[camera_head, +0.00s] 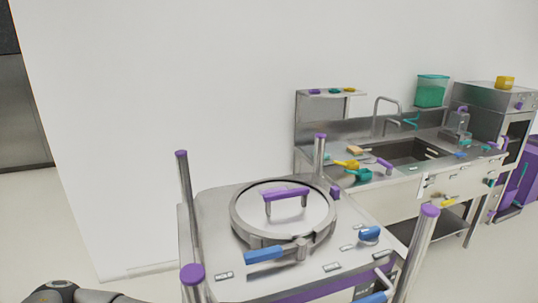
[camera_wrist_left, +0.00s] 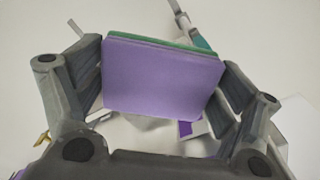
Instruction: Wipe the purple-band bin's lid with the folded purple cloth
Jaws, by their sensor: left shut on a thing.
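The round steel lid (camera_head: 318,222) has a purple bar handle (camera_head: 286,194) on top and is closed by a ring with a blue lever (camera_head: 264,254). It sits in the top of a steel frame with purple-capped corner posts. The bin body below is mostly hidden. In the left wrist view, my left gripper (camera_wrist_left: 164,76) is shut on the folded purple cloth (camera_wrist_left: 160,88), which has a green layer along its far edge. The cloth and gripper do not show in the head view; only a dark part of my arm shows at its lower left. My right gripper is not in view.
Purple-capped posts (camera_head: 185,195) stand up around the lid. A blue knob (camera_head: 369,234) and small labels lie on the top's right side. A sink counter (camera_head: 400,187) with scoops and a green container (camera_head: 432,91) stands behind right. The floor at left is clear.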

